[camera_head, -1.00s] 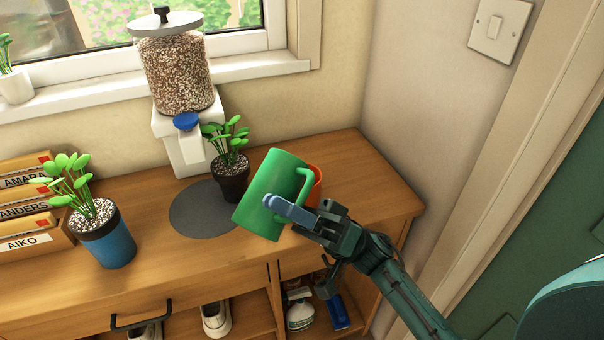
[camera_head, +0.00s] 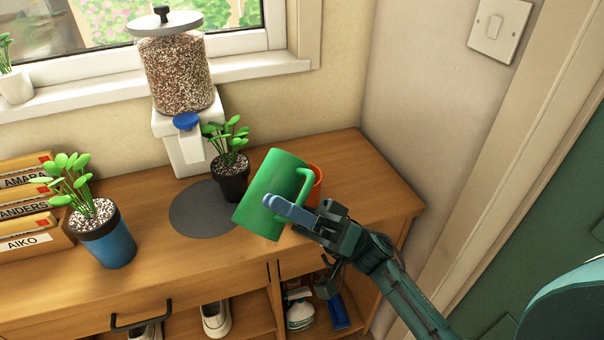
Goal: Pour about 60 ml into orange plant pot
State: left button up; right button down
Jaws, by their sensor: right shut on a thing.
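My right gripper (camera_head: 302,214) is shut on a green mug (camera_head: 267,195) at its handle side. The mug is tilted, and its inside is not visible. It stands in front of the orange plant pot (camera_head: 316,186) in the picture and hides most of it; only an orange strip shows at the mug's right. I cannot tell whether the mug touches the pot, or what either holds. My left gripper is not in view.
A dispenser (camera_head: 177,70) full of speckled grains, with a blue knob, stands at the back. A dark potted plant (camera_head: 231,180) is close left of the mug, beside a grey round mat (camera_head: 190,215). A blue potted plant (camera_head: 110,245) stands left. The cabinet top's right end is clear.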

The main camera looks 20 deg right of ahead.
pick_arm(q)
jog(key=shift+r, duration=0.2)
pick_arm(e)
jog(key=shift+n+g, duration=0.4)
jog(key=shift+g, duration=0.1)
pick_arm(q)
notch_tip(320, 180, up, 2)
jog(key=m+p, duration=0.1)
jog(key=p, duration=0.4)
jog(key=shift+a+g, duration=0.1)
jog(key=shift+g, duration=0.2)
pick_arm(e)
jog(key=s+a+f+n+g+h, duration=0.2)
jog(key=f+n+g+h, duration=0.3)
jog(key=f+n, duration=0.5)
jog(key=shift+s+a+n+g+h, duration=0.2)
jog(key=shift+a+n+g+h, duration=0.3)
jog(key=shift+h, duration=0.6)
